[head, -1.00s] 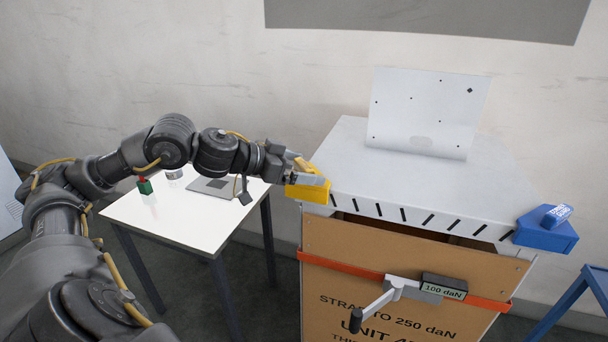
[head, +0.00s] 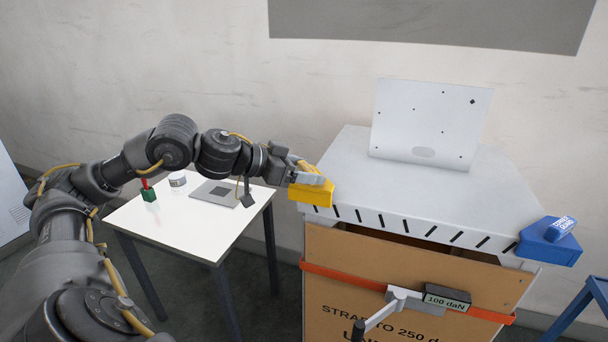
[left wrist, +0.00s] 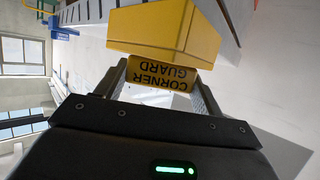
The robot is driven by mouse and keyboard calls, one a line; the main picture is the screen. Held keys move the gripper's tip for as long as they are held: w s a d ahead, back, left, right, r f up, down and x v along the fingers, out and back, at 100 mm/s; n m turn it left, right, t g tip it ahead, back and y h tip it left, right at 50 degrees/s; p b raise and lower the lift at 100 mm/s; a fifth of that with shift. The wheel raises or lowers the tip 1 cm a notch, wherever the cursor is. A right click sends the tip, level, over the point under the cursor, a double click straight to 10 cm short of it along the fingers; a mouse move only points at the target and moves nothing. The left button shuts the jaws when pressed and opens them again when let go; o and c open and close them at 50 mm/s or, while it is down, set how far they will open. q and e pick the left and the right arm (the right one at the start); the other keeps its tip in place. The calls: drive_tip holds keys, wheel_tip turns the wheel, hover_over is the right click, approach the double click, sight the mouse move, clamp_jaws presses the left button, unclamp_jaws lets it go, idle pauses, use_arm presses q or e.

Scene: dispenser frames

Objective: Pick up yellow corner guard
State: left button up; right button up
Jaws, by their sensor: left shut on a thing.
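The yellow corner guard (head: 311,194) sits at the left front corner of the grey-white cabinet top (head: 352,165). My left gripper (head: 312,178) is shut on its upper part. In the left wrist view the corner guard (left wrist: 165,32) shows its yellow body and a tab reading "CORNER GUARD" between the two fingers (left wrist: 160,78). I cannot tell whether the guard still touches the cabinet corner. My right gripper is not in view.
A blue corner piece (head: 548,242) is on the cabinet's right front corner. A white panel (head: 430,120) stands on top. An orange strap (head: 345,276) with a ratchet handle crosses the cardboard front. A white table (head: 190,228) stands left with small items.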

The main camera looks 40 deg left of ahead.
use_arm(q)
drive_tip(key=s+a+r+b, duration=0.8)
drive_tip(key=a+r, duration=0.3)
drive_tip(key=shift+s+b, duration=0.3)
drive_tip(key=shift+b, duration=0.1)
